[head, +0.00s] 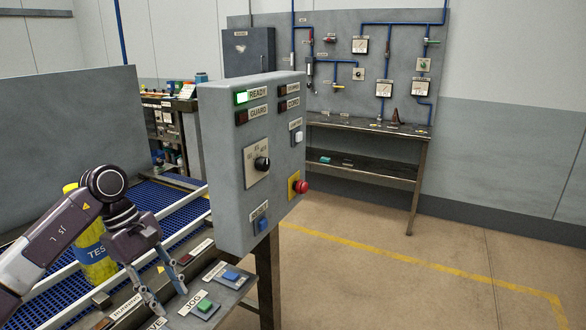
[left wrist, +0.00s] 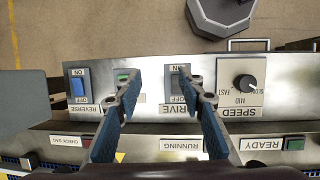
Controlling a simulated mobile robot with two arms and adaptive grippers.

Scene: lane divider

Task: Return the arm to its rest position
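My left arm comes in from the left in the head view. Its gripper (head: 168,299) points down over the sloped control panel at the conveyor's near edge. In the left wrist view the two fingers (left wrist: 164,92) are spread apart with nothing between them. They are above the panel face (left wrist: 150,88), near the dark DRIVE switch (left wrist: 179,84) and a green button (left wrist: 122,77) partly hidden by a finger. I cannot tell whether a fingertip touches the panel. My right gripper is in neither view.
A grey control box (head: 225,150) with a lit READY lamp stands close right of my left gripper. A yellow cylinder (head: 96,262) stands behind my arm on the blue conveyor (head: 150,197). Open floor (head: 370,270) lies to the right; a bench (head: 370,129) is at the back.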

